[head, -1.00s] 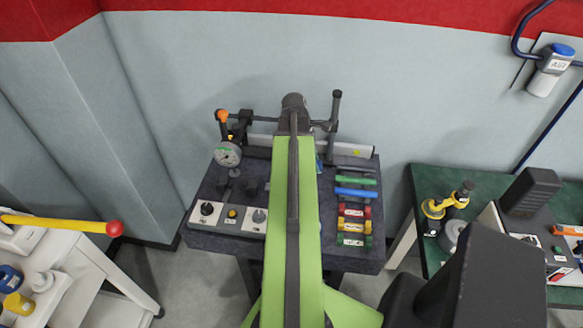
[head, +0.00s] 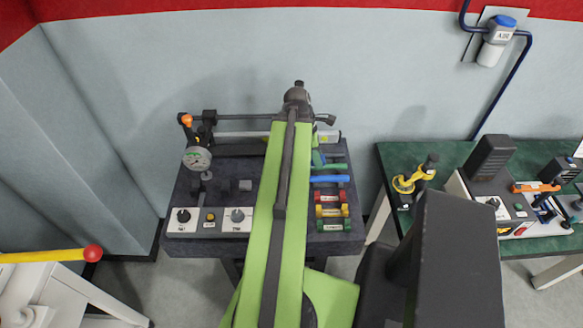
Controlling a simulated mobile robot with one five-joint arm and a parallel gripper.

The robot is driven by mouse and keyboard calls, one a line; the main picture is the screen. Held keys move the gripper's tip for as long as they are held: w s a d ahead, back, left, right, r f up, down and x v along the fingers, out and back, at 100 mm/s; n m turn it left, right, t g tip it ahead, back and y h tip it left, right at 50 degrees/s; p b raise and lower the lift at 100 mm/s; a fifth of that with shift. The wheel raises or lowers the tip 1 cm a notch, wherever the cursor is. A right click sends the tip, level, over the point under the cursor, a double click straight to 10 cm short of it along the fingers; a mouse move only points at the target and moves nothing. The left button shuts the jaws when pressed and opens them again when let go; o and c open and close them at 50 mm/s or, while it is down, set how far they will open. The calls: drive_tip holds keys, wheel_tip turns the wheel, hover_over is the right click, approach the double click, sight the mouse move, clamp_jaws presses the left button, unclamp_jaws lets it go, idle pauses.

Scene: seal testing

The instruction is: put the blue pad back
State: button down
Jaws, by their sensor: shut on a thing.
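My green arm (head: 279,205) reaches over the dark workbench (head: 345,243), with its dark wrist (head: 298,98) at the back edge. My gripper and anything in it are hidden behind the arm. I cannot make out a blue pad for certain. A blue bar (head: 330,179) lies in the row on the right of the bench, beside my arm. A small green piece (head: 317,158) shows at the arm's right edge; I cannot tell what it belongs to.
A green table (head: 392,158) with instruments stands at right. A white cart (head: 45,295) with a red-tipped yellow bar is at left.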

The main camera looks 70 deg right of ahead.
drive_tip(key=shift+s+r, duration=0.1)
drive_tip(key=shift+s, duration=0.3)
drive_tip(key=shift+w+f, duration=0.15)
drive_tip(key=shift+f, duration=0.05)
drive_tip(key=w+d+f+b, duration=0.1)
drive_tip(key=w+f+b, duration=0.1)
drive_tip(key=w, duration=0.1)
drive_tip(key=w+d+f+b, duration=0.1)
drive_tip(key=w+f+b, duration=0.1)
drive_tip(key=w, duration=0.2)
drive_tip(key=w+d+f+b, duration=0.1)
drive_tip(key=w+f+b, duration=0.1)
drive_tip(key=w+b, duration=0.1)
drive_tip(key=shift+w+d+f, duration=0.15)
drive_tip(key=shift+d+f, duration=0.15)
drive_tip(key=shift+f, duration=0.05)
drive_tip(key=shift+w, duration=0.35)
wheel_tip(320, 180, down, 4)
drive_tip(key=b, duration=0.4)
drive_tip(key=shift+f, duration=0.2)
drive_tip(key=shift+r, duration=0.2)
drive_tip(key=shift+f, duration=0.15)
drive_tip(key=c, duration=1)
unclamp_jaws()
drive_tip(key=shift+o, duration=0.2)
